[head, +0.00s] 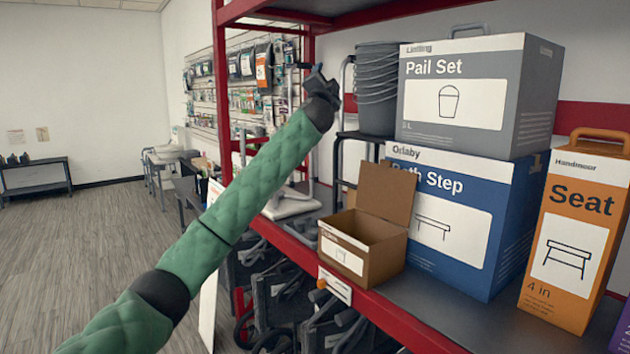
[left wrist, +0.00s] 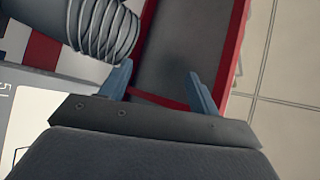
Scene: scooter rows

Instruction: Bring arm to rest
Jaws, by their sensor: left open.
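My left arm, in a green quilted sleeve, reaches up from the lower left in the head view. My left gripper (head: 318,78) is raised in front of the shelf's upper part, left of the stacked grey pails. In the left wrist view the gripper (left wrist: 160,85) has its two blue-grey fingers spread apart with nothing between them. The pails (left wrist: 102,28) show beyond its left finger there. My right gripper is not in view.
The red-edged shelf (head: 390,308) holds an open cardboard box (head: 375,259), a blue Bath Step box (head: 487,262), a grey Pail Set box (head: 535,90), an orange Seat box (head: 560,302) and grey pails (head: 376,110). A pegboard of goods stands behind. The floor (head: 90,240) at left is clear.

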